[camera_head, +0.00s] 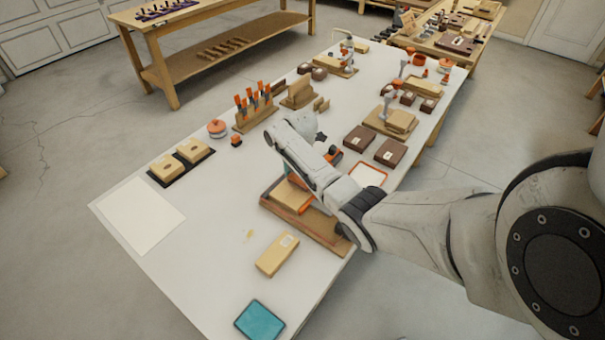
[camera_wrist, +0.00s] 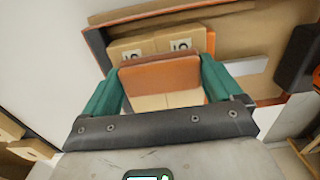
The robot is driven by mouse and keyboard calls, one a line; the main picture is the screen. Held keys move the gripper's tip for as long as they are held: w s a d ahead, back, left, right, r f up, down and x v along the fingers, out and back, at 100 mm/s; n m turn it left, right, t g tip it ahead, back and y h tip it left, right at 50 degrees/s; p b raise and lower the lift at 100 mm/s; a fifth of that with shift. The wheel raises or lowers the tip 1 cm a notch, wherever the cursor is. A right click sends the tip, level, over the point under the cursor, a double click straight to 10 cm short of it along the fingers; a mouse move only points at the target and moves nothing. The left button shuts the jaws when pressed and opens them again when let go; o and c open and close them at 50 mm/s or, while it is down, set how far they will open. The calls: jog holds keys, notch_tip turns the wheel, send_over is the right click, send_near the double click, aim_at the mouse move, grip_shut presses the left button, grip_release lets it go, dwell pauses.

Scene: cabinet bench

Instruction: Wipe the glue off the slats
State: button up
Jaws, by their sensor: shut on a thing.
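My gripper (camera_wrist: 162,88) shows in the wrist view with two green fingers. It is shut on an orange piece with a brown upper edge (camera_wrist: 160,73), held between the fingers. Beyond it, pale wooden pieces with printed labels (camera_wrist: 180,42) lie side by side in a wooden tray (camera_wrist: 270,55). Other pale wood shows just below the orange piece; I cannot tell whether they touch. In the head view the tray (camera_head: 325,232) stands near the bench's front edge, partly hidden by my arm. I cannot make out glue on the wooden pieces.
A teal pad (camera_head: 260,319) and a labelled wooden block (camera_head: 277,253) lie at the near end of the white bench (camera_head: 205,262). A small yellowish smear (camera_head: 249,236) is beside the block. A white sheet (camera_head: 140,217) lies left. Dark brown boxes (camera_head: 390,152) stand beyond the tray.

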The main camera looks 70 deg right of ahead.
aim_at(285, 200)
jog(key=shift+w+a+r+p, duration=0.1)
jog(key=shift+w+a+p, duration=0.1)
jog(key=shift+a+p, duration=0.4)
jog(key=shift+a, duration=0.4)
jog(key=shift+a, duration=0.1)
jog(key=shift+w+a+f+p, duration=0.1)
jog(key=shift+w+a+p, duration=0.1)
jog(key=shift+a, duration=0.3)
jog(key=shift+w+a+f+p, duration=0.1)
jog(key=shift+a+p, duration=0.1)
jog(key=shift+a, duration=0.25)
jog(key=shift+a, duration=0.1)
jog(key=shift+w+a, duration=0.2)
jog(key=shift+a, duration=0.75)
jog(key=shift+a+r, duration=0.1)
jog(key=shift+w+a+r, duration=0.1)
jog(key=shift+w+a, duration=0.15)
jog(key=shift+a, duration=0.65)
